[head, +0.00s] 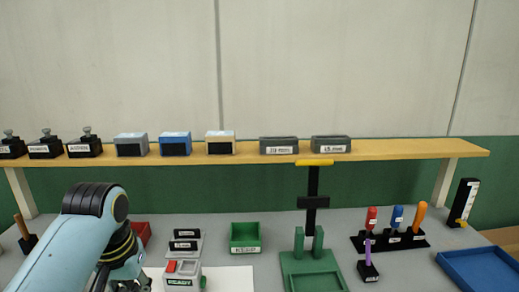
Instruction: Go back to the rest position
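My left arm, light blue with black joints, comes in from the lower left and bends down toward the bottom edge of the head view. Its gripper is not visible; the arm runs out of the picture at the bottom, so its fingers and anything in them cannot be seen. My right arm and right gripper do not show in this view. The grey table (215,225) lies in front of me. No object is seen in contact with the visible part of my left arm.
A green fixture (308,267) with a black post stands right of centre. A green bin (245,237), a holder with coloured handles (390,240) and a blue tray (480,268) are on the table. A wooden shelf (380,151) with boxes spans the back.

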